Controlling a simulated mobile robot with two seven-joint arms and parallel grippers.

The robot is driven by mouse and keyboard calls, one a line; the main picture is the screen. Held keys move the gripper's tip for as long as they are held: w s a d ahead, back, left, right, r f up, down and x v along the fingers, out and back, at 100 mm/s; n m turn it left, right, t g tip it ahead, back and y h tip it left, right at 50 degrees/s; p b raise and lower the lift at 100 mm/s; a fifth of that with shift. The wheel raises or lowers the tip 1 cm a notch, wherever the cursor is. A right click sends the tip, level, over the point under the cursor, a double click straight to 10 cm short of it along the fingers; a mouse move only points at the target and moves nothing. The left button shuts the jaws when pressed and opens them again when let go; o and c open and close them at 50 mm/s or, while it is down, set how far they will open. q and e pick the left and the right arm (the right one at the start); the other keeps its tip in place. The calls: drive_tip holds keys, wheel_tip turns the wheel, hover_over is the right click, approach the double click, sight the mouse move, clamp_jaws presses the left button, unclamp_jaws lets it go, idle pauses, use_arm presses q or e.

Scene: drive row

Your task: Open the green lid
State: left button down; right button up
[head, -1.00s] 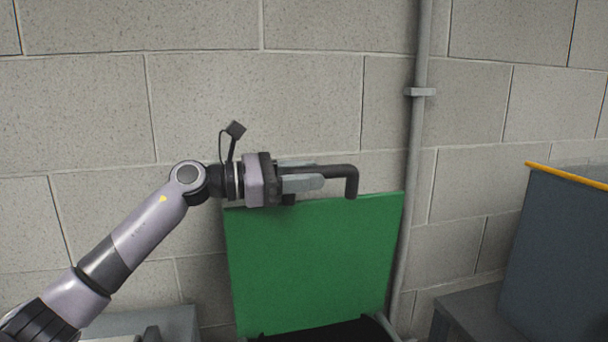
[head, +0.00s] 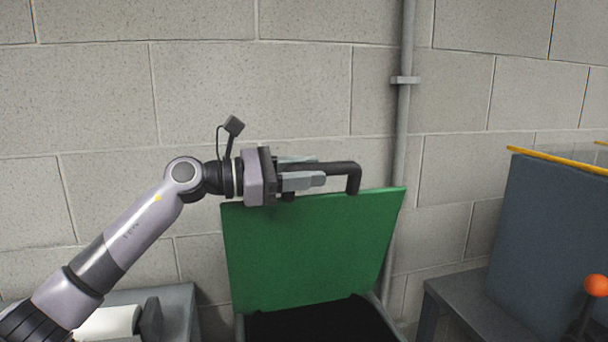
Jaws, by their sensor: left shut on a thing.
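The green lid (head: 310,248) stands raised, close to upright, at the back of a container with a dark inside (head: 320,322). A black bar handle (head: 345,169) runs along the lid's top edge and bends down at its right end. My left gripper (head: 308,176) comes in from the left and is shut on this handle, its grey fingers lying along the bar. The handle's left part is hidden by the gripper. My right gripper is not in view.
A grey wall pipe (head: 402,110) runs down just right of the lid. A dark grey panel with a yellow top edge (head: 555,250) stands at the right, with an orange knob (head: 596,285) before it. A grey unit (head: 182,305) stands at lower left.

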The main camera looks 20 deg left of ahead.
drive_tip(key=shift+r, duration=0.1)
use_arm(q)
drive_tip(key=c, duration=0.9)
unclamp_jaws()
drive_tip(key=shift+w+a, duration=0.1)
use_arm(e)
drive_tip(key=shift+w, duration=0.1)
use_arm(q)
drive_tip(key=b+v, duration=0.2)
drive_tip(key=v, duration=0.5)
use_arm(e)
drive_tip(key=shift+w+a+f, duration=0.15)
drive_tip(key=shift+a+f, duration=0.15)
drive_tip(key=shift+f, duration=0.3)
